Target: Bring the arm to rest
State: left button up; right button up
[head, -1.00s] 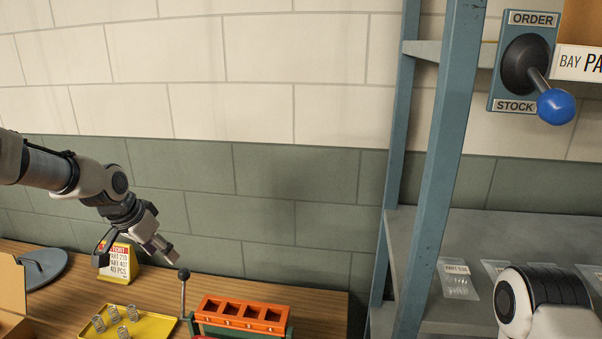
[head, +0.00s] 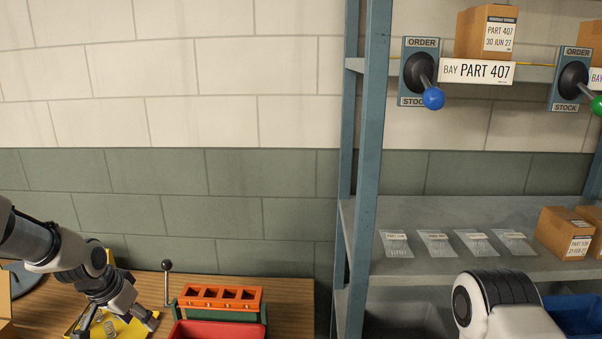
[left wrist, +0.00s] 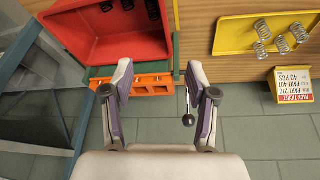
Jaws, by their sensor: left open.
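My left arm comes in from the left in the head view, and its gripper (head: 115,323) is at the bottom left, in front of the yellow tray (head: 75,327). The left wrist view shows the two fingers of the left gripper (left wrist: 158,82) wide apart with nothing between them. Beyond them are the orange block with square pockets (left wrist: 135,84) and a lever with a black knob (left wrist: 189,120). Of my right arm (head: 505,310), only a white and black link shows at the bottom right; its gripper is out of view.
A red bin (left wrist: 110,50) holding several springs stands beside the orange block. The yellow tray (left wrist: 228,40) also holds springs, near a pack ticket (left wrist: 294,84). A blue shelf rack (head: 368,150) at right carries bags, cartons and a blue-knobbed switch (head: 433,98).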

pick_arm(q)
jog(key=s+d+f, duration=0.2)
jog(key=s+f, duration=0.2)
jog(key=f, duration=0.2)
jog(key=s+d+f+n+g, duration=0.1)
jog(key=s+d+f, duration=0.1)
jog(key=s+f, duration=0.3)
jog(key=s+d+f+g, duration=0.1)
jog(key=s+d+f, duration=0.1)
jog(key=s+f, duration=0.2)
jog(key=shift+s+d+f+n, duration=0.15)
jog(key=shift+f, duration=0.75)
jog(key=shift+s+d+f+n, duration=0.1)
jog(key=shift+d+f+n, duration=0.05)
jog(key=shift+f, duration=0.7)
jog(key=s+d+f+n+g, duration=0.1)
jog(key=s+f, duration=0.2)
jog(key=s, duration=0.4)
jog(key=s+d+f+y, duration=0.1)
jog(key=s+f, duration=0.2)
jog(key=s, duration=0.5)
jog(key=s+d+f+n+g, duration=0.1)
jog(key=s+f, duration=0.2)
jog(key=s, duration=0.4)
notch_tip(320, 180, down, 7)
jog(key=w+b, duration=0.1)
jog(key=b, duration=0.6)
jog(key=shift+b, duration=0.35)
jog(key=shift+w+a, duration=0.1)
jog(key=shift+w, duration=0.1)
